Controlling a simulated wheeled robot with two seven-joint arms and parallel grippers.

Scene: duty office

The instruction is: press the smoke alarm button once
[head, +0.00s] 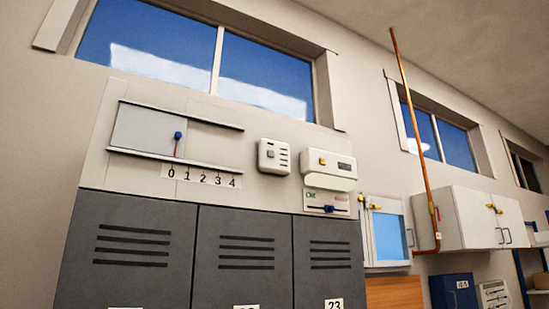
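Two small white devices are fixed side by side on the pale panel above the grey lockers. The left one (273,157) is a rounded white box with a small grey square button (271,154) and dark slots on its right side. The right one (330,176) is wider, with a small yellow button (322,161) and a dark strip on its face. I cannot tell from any readable label which is the smoke alarm. Neither of my grippers is in view, and nothing covers either device.
Left of the devices is a sliding panel (143,130) with a blue knob (178,135) above a 0–4 scale. A slider plate (327,202) sits below the right device. Grey lockers (130,250) stand underneath. A copper pipe (413,130) and white cabinets (465,218) are at right.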

